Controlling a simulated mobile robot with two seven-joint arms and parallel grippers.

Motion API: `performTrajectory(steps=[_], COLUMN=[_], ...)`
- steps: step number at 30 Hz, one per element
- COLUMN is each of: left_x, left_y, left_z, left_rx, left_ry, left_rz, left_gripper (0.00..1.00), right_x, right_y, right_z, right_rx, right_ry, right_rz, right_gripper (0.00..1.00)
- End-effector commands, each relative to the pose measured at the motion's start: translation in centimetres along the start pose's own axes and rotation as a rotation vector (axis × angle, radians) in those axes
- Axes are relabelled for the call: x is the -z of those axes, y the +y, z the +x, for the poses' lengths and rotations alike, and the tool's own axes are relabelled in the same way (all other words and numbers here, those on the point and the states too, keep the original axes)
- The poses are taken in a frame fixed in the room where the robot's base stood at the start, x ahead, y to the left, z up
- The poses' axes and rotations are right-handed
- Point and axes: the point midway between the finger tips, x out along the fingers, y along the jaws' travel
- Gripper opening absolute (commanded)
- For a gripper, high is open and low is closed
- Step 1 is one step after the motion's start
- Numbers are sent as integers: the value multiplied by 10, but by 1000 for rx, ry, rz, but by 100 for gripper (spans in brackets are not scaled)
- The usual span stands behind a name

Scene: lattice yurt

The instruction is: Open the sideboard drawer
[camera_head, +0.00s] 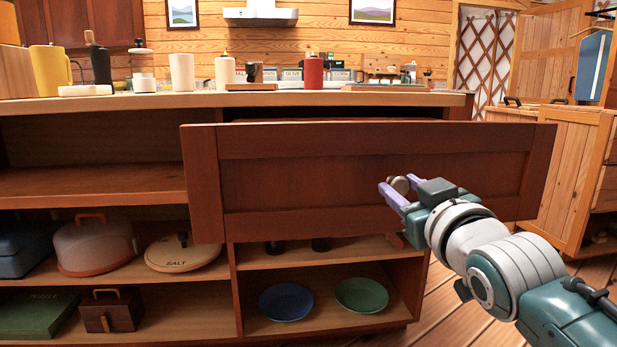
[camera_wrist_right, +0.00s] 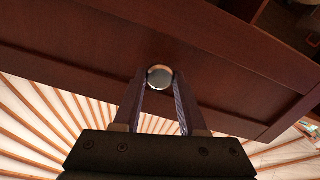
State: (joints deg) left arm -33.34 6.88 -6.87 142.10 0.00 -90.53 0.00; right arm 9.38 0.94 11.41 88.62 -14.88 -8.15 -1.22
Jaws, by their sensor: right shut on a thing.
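The sideboard (camera_head: 120,102) fills the middle of the head view. Its drawer has a wide dark red-brown front (camera_head: 300,185), which stands out in front of the sideboard body, so the drawer is at least partly open. My right gripper (camera_head: 398,188) is shut on the round metal knob (camera_head: 401,185) near the middle of that front. In the right wrist view the knob (camera_wrist_right: 159,77) sits between the two fingertips, against the drawer front (camera_wrist_right: 215,60). The inside of the drawer is mostly hidden behind its front. My left gripper is not in view.
Bottles, canisters and a yellow pitcher (camera_head: 50,70) stand on the sideboard top. Open shelves below hold a domed container (camera_head: 95,245), a salt lid (camera_head: 182,253), a blue plate (camera_head: 286,301) and a green plate (camera_head: 361,295). Wooden floor is free at the lower right.

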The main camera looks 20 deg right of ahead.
Motion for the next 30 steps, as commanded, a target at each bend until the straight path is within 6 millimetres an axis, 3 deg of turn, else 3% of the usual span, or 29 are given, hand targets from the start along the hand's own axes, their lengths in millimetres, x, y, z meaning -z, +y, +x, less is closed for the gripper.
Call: performTrajectory(steps=[14,15,22,30], left_x=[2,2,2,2], left_y=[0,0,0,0], left_z=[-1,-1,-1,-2], left_rx=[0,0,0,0], left_ry=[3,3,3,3], left_rz=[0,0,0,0], left_gripper=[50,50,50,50], right_x=[-1,-1,-1,0], right_y=[0,0,0,0], right_z=[-1,-1,-1,-2], right_rx=[0,0,0,0], right_ry=[-1,-1,-1,-2], right_rz=[1,1,0,0], right_gripper=[0,45,71,71])
